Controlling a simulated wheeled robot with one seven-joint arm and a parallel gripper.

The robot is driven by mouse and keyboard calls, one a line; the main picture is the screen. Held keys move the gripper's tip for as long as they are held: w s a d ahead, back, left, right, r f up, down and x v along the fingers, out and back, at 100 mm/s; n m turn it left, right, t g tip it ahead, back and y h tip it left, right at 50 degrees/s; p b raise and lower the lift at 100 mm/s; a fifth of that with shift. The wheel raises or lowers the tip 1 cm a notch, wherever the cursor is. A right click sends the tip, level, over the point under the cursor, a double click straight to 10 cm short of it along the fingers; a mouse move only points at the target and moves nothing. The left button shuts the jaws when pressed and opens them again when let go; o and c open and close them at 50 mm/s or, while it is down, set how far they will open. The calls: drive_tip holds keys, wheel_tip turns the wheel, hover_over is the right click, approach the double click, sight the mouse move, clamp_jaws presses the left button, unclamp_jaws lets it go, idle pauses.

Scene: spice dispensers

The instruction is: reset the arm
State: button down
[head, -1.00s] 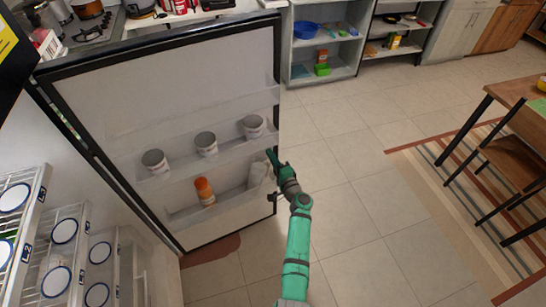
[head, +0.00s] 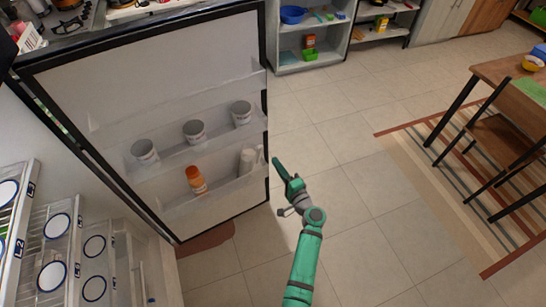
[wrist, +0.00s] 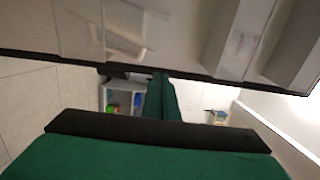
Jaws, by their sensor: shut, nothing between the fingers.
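My gripper (head: 277,164) is at the end of my green arm, just right of the open fridge door (head: 170,70). Its fingers are shut and hold nothing. In the wrist view the closed green fingers (wrist: 162,98) point ahead, with the dark door edge and the door shelves across the top. In the head view the gripper is beside the door's free edge; I cannot tell whether it touches.
The door shelves hold several white cups (head: 193,131), an orange-capped bottle (head: 196,179) and a white jug (head: 248,162). Fridge racks with round-marked items (head: 57,226) stand at left. A table (head: 510,80) is at right. The tiled floor (head: 350,180) between is clear.

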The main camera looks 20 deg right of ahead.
drive_tip(key=s+a+f+n+g+h, duration=0.1)
drive_tip(key=s+a+f+n+g, duration=0.1)
drive_tip(key=s+a+f, duration=0.35)
drive_tip(key=s+a+f+n+g, duration=0.1)
drive_tip(key=s+a+f+n, duration=0.1)
drive_tip(key=s+a, duration=0.55)
drive_tip(key=s+a+f+n+g+h, duration=0.15)
drive_tip(key=s+a+f, duration=0.25)
drive_tip(key=s, duration=0.4)
drive_tip(key=s+a+r+n, duration=0.2)
drive_tip(key=s+a+r, duration=0.15)
drive_tip(key=s, duration=0.35)
drive_tip(key=s+a+r+n, duration=0.2)
drive_tip(key=s+r+n, duration=0.15)
drive_tip(key=s, duration=0.25)
drive_tip(key=s+a+r+n+t, duration=0.1)
drive_tip(key=s+a+r+n, duration=0.1)
drive_tip(key=r, duration=0.6)
drive_tip(key=s+a+r+n+t+y, duration=0.1)
drive_tip(key=s+a+r+n, duration=0.1)
drive_tip(key=s+r+n, duration=0.2)
wheel_tip(320, 180, up, 4)
drive_tip(key=shift+s+a+r, duration=0.25)
drive_tip(key=shift+s+a, duration=0.15)
drive_tip(key=shift+s, duration=0.85)
